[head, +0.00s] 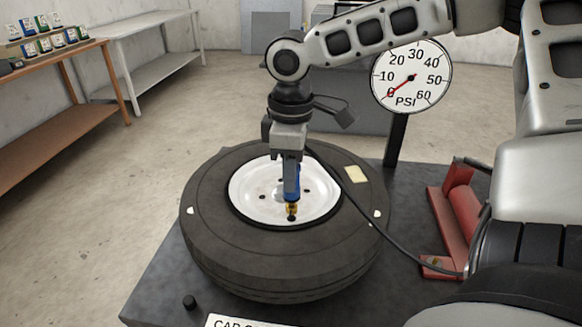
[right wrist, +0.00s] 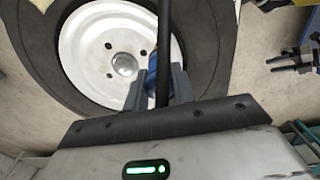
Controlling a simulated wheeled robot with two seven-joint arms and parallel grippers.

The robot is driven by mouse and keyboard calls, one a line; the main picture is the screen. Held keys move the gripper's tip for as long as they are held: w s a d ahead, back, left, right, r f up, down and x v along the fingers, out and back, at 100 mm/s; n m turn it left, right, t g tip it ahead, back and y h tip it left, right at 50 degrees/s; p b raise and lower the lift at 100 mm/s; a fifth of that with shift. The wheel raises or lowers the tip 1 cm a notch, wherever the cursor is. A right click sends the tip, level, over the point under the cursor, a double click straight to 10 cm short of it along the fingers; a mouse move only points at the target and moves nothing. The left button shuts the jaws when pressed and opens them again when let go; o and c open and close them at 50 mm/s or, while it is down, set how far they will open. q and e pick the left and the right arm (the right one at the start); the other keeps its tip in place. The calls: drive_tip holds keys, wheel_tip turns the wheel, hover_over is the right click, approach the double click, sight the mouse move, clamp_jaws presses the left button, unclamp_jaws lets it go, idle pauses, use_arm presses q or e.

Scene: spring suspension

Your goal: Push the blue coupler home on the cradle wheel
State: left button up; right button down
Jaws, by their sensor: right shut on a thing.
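My right gripper (head: 290,160) is shut on the blue coupler (head: 291,182) and holds it upright, pointing down over the white wheel hub. The coupler's brass end (head: 291,208) is at a dark spot on the near part of the hub; I cannot tell if it is seated there. The wheel (head: 240,262) is a black tire with a white rim, lying flat on a dark table. In the right wrist view the blue coupler (right wrist: 153,66) shows between the fingers, partly hidden by a black hose. My left gripper is not in view.
A PSI gauge (head: 411,77) on a post stands behind the wheel, its needle near 0. A black hose (head: 400,246) runs from the coupler to a red pump (head: 455,215) at right. A small black cap (head: 190,302) lies at the table's (head: 160,285) front left.

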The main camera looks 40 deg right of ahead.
drive_tip(key=shift+f+b, duration=0.4)
drive_tip(key=shift+f, duration=0.5)
drive_tip(key=c, duration=1.1)
unclamp_jaws()
drive_tip(key=shift+r+p, duration=1.25)
drive_tip(key=shift+r, duration=2.35)
